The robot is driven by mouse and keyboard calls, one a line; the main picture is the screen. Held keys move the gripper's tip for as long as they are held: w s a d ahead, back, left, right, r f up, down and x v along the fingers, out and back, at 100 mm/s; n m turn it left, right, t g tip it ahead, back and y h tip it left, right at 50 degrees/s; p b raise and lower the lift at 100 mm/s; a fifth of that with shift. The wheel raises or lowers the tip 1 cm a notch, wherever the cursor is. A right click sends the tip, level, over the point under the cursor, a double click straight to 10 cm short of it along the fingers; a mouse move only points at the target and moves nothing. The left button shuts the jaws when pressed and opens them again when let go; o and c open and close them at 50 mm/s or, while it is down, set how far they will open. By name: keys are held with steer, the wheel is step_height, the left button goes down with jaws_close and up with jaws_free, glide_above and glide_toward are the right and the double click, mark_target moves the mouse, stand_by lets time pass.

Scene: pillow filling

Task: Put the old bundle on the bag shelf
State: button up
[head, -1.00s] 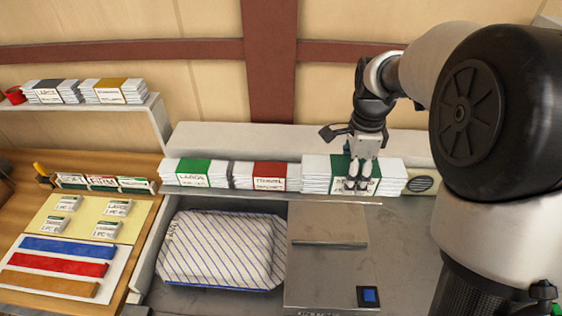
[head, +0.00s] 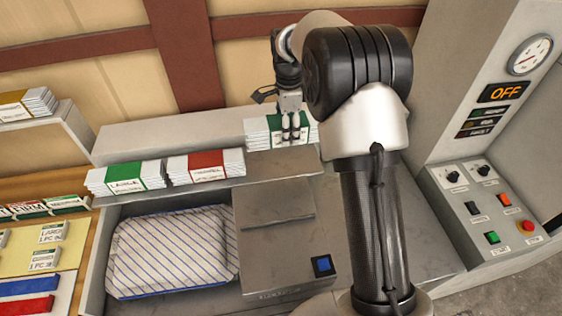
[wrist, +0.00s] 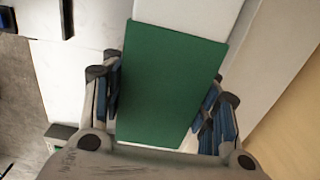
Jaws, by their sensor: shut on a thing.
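My gripper (head: 291,132) is shut on a bundle of white sheets with a dark green band (head: 262,133). In the wrist view, that band (wrist: 170,85) lies between the fingers with their blue pads. The held bundle is over the right part of the grey shelf (head: 225,188), and it appears slightly above the line of the others. A green-banded bundle (head: 125,177) marked LARGE and a red-banded bundle (head: 206,165) marked TRAVEL rest on that shelf, left of my gripper. I cannot tell by looks which bundle is old.
A higher shelf (head: 75,118) at the left bears a gold-banded bundle (head: 28,105). A striped pillow (head: 172,250) lies in the bay below. A control panel (head: 490,205) stands at right, under a display (head: 502,93) reading OFF. Coloured strips lie at lower left.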

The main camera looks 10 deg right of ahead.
step_height(320, 180, down, 14)
steer(key=shift+b, duration=1.15)
steer(key=shift+f, duration=0.2)
steer(key=o, duration=1.4)
